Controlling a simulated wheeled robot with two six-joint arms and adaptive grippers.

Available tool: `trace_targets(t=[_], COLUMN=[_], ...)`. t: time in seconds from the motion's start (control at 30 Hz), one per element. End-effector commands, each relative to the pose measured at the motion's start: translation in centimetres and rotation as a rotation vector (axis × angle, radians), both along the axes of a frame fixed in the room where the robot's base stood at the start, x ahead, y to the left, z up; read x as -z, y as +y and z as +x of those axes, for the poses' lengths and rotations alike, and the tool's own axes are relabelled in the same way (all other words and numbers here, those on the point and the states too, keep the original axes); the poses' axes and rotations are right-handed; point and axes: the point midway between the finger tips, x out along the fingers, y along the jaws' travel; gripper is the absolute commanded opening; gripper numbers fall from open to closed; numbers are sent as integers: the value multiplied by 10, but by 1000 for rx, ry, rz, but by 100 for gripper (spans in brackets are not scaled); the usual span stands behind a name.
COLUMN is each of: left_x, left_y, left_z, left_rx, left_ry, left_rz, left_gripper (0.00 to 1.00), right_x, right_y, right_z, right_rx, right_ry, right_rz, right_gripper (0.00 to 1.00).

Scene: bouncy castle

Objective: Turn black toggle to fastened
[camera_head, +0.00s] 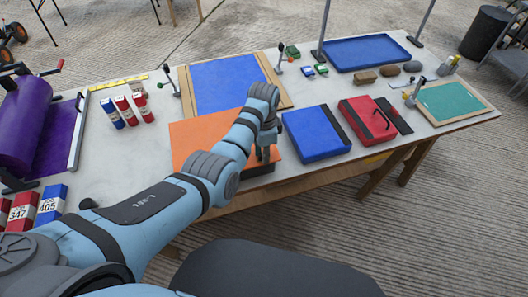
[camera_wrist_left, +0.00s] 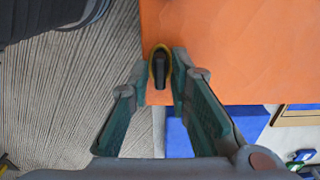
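The black toggle (camera_wrist_left: 159,70) shows in the left wrist view, with a yellow ring around its base, near the edge of the orange panel (camera_wrist_left: 235,50). The toggle points roughly along the view, up and down the picture. My left gripper (camera_wrist_left: 158,68) has its two fingers apart, one on each side of the toggle; the right-hand finger looks closer to it. In the head view the left gripper (camera_head: 265,153) is low over the near right part of the orange panel (camera_head: 195,135), and the toggle is hidden there. My right gripper is not in view.
A blue case (camera_head: 315,133) and a red case (camera_head: 368,120) lie right of the orange panel. A framed blue panel (camera_head: 222,85) lies behind it. Red and blue canisters (camera_head: 125,110) and a purple roll (camera_head: 25,125) are at left. The table's front edge is close by.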

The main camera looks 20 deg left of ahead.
Motion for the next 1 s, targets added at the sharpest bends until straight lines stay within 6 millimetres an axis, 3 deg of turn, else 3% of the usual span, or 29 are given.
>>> trace_targets(t=[0.07, 0.57, 1.0], left_x=[0, 1, 0], left_y=[0, -1, -1], left_z=[0, -2, -3], left_rx=[0, -39, -338], left_ry=[0, 5, 10], left_rz=[0, -1, -1], left_gripper=[0, 0, 0], right_x=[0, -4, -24], right_y=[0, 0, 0], right_z=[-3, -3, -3], right_rx=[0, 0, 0], right_ry=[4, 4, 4], right_rz=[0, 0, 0], right_gripper=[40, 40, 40])
